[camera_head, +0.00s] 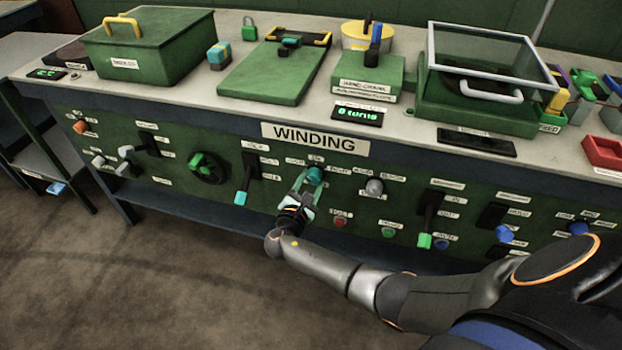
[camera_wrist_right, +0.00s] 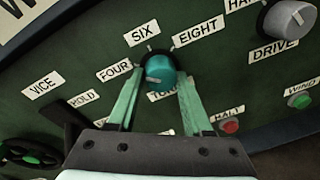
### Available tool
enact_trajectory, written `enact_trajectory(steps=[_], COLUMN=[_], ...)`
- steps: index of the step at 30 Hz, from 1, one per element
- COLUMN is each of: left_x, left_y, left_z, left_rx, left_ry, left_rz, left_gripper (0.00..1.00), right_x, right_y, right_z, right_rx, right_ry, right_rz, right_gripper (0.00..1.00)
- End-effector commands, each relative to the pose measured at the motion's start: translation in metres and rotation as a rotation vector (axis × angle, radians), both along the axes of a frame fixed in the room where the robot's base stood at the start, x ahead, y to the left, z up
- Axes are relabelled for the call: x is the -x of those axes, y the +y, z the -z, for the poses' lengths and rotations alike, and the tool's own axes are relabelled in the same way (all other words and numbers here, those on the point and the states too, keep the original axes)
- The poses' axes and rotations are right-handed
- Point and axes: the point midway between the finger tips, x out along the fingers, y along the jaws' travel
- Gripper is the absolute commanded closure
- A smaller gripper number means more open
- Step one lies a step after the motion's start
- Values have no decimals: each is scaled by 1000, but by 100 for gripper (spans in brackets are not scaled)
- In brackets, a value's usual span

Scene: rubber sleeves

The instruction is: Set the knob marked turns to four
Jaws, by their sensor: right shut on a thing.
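The teal turns knob (camera_wrist_right: 161,72) sits on the green panel, with labels FOUR (camera_wrist_right: 114,70) to its left, SIX (camera_wrist_right: 142,33) above and EIGHT (camera_wrist_right: 198,33) to its upper right. A small pale mark shows on the left part of its face; I cannot tell exactly which label it lines up with. The TURNS label below is partly hidden by the fingers. My right gripper (camera_wrist_right: 158,98) is shut on the knob, one finger on each side. In the head view the knob (camera_head: 315,175) shows above my right gripper (camera_head: 308,186). My left gripper is not in view.
The WINDING sign (camera_head: 314,139) is above the knob. A grey drive knob (camera_head: 374,187) is to the right, a red button (camera_head: 340,222) below right, and a cyan-tipped lever (camera_head: 241,197) to the left. A green display (camera_head: 358,113) reads a digit and "turns"; the digit is unclear.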

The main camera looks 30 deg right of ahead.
Motion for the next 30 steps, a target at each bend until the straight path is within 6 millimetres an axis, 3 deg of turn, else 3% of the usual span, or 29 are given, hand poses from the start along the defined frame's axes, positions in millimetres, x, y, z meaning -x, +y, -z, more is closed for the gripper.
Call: enact_trajectory(steps=[21,22,30], left_x=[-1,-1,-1], left_y=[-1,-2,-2], left_z=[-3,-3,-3], left_rx=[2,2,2], left_ry=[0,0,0], left_rz=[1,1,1], left_gripper=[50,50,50], right_x=[1,1,0], right_y=[0,0,0], right_z=[1,1,1], right_rx=[49,49,49], right_ry=[60,60,58], right_rz=[1,1,1], right_gripper=[100,48,20])
